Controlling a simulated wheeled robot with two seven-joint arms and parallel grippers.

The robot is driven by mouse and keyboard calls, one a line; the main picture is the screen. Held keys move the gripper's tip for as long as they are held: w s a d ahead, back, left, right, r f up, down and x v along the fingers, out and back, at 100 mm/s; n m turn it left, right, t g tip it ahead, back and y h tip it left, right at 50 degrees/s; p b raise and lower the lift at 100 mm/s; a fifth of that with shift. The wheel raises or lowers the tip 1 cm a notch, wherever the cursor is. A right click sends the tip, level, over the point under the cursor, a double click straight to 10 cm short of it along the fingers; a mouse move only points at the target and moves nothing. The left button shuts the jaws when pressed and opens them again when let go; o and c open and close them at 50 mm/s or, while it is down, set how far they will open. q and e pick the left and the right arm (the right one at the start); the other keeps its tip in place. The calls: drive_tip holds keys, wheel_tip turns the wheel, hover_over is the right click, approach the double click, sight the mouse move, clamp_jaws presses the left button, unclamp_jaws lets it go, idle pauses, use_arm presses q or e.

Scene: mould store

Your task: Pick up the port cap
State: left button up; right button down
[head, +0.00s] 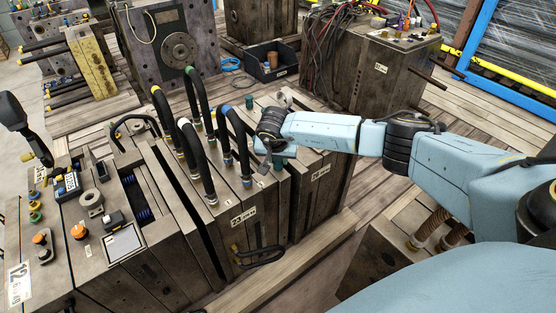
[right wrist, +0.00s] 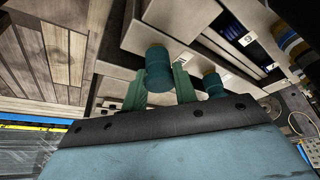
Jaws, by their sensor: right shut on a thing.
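My right gripper (right wrist: 159,88) has its two green fingers on either side of a teal port cap (right wrist: 158,72) in the right wrist view. It is shut on this cap. In the head view the right gripper (head: 270,158) points down at the top edge of the middle mould block (head: 262,205), and its wrist partly hides the cap. A second teal cap (right wrist: 213,86) is beside the gripper, outside the fingers. I cannot tell whether the held cap is clear of the block. My left gripper does not show in the head view.
Black hoses with coloured collars (head: 197,160) rise from the block just left of the gripper. The left block carries a phone-like device (head: 66,187), a tablet (head: 122,243) and small knobs. A dark bin (head: 270,66) stands behind. Another block (head: 375,80) bears cables at the back.

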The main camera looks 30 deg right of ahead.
drive_tip(key=shift+r, duration=0.1)
